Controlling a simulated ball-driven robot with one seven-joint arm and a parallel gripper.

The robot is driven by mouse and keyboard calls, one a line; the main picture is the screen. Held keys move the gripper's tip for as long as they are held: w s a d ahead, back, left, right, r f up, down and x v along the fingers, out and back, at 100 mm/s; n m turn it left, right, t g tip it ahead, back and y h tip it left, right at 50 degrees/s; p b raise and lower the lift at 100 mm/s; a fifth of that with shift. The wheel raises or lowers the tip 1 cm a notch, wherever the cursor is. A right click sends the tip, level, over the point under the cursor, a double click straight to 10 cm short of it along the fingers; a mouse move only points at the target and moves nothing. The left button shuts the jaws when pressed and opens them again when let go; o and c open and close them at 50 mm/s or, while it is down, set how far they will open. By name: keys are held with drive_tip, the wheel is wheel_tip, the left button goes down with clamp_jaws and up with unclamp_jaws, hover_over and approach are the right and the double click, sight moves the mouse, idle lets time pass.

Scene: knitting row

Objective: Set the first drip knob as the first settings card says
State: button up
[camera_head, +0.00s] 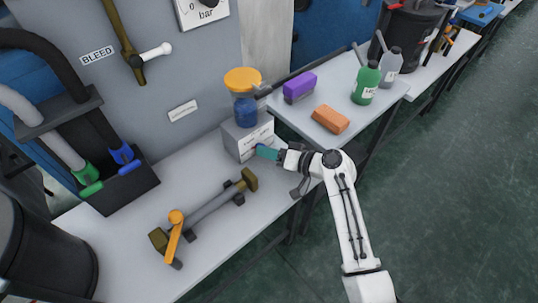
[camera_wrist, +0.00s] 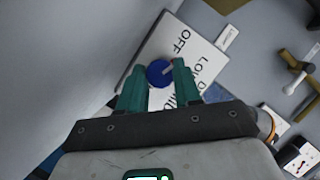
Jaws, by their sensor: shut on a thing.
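My gripper (camera_head: 265,152) reaches the front of a grey box (camera_head: 237,146) with a blue cup and orange top above it. In the wrist view its teal fingers (camera_wrist: 160,76) stand on either side of a round blue knob (camera_wrist: 160,71) and are shut on it. The knob sits on a white plate (camera_wrist: 158,44) marked "OFF", a partly hidden "LOW D…" and a third partly covered word. The knob is hidden in the head view. A small white card (camera_head: 183,111) on the wall is unreadable.
A bench pipe with an orange-handled valve (camera_head: 175,235) lies left of my gripper. A purple block (camera_head: 299,86), an orange block (camera_head: 331,119) and a green bottle (camera_head: 366,84) stand on the right-hand bench. A black holder with hoses (camera_head: 118,190) is at far left.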

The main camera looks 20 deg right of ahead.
drive_tip(key=shift+m, duration=0.4)
drive_tip(key=o, duration=1)
drive_tip(key=shift+o, duration=0.2)
drive_tip(key=v, duration=1)
drive_tip(key=shift+s+d+f, duration=0.15)
drive_tip(key=shift+s+d, duration=0.15)
drive_tip(key=shift+s, duration=0.05)
